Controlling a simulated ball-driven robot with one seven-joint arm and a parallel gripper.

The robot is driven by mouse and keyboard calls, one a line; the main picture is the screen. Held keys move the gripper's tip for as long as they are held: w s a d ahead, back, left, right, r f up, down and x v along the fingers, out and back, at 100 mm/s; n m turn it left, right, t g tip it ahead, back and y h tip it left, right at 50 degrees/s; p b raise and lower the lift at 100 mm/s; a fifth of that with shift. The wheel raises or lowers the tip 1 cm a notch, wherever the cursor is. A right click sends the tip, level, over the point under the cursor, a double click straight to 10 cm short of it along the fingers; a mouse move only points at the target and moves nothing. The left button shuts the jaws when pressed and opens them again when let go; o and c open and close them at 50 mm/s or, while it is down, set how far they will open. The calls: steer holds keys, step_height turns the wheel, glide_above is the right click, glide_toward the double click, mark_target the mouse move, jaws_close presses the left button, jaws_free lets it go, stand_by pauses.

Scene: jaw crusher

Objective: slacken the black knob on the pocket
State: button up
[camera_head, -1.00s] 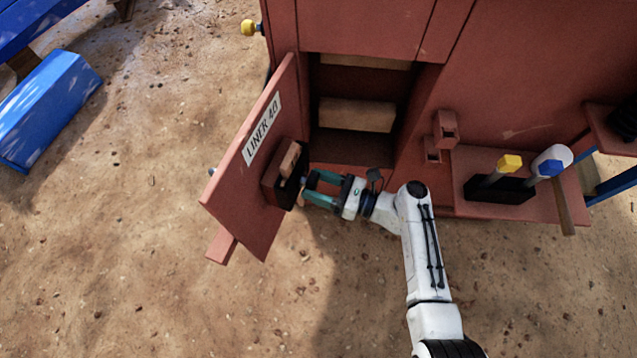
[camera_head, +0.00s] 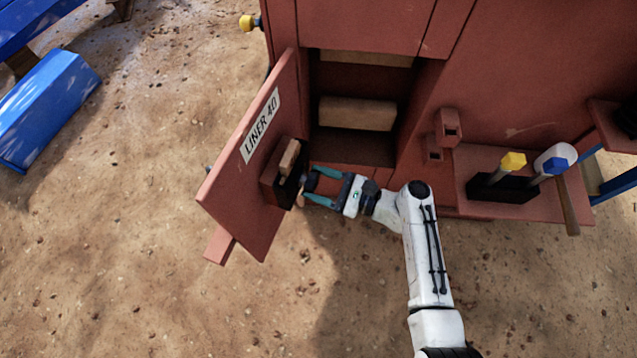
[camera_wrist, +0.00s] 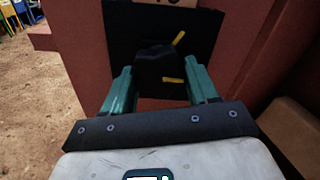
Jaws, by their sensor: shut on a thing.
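The pocket (camera_head: 270,183) is a small box with a dark front face, fixed on the inner side of the open red door labelled LINER 40. A tan block (camera_head: 289,157) sticks up out of it. In the wrist view the pocket's black face (camera_wrist: 202,32) fills the upper middle, with a yellow mark on it. The black knob (camera_wrist: 154,62) stands out from that face, between the teal fingers of my gripper (camera_wrist: 160,88). My gripper (camera_head: 311,184) is shut on the knob, its fingers on either side. The knob is small and dark in the head view.
The red door (camera_head: 238,190) stands open at the left of the cabinet opening, which holds tan blocks (camera_head: 357,113). A shelf (camera_head: 468,203) at the right carries a black holder with yellow and blue-headed tools. Sandy ground lies clear in front.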

steer(key=n+b, duration=0.3)
steer(key=n, duration=0.3)
steer(key=shift+f, duration=0.15)
steer(key=shift+n+b, duration=1.25)
steer(key=shift+n, duration=1.15)
steer(key=o, duration=1.1)
steer(key=shift+r, duration=0.2)
steer(key=shift+c, duration=0.2)
steer(key=shift+d, duration=0.1)
steer(key=v, duration=1)
steer(key=shift+d+p, duration=0.3)
steer(key=shift+s+f, duration=0.1)
steer(key=shift+s, duration=0.05)
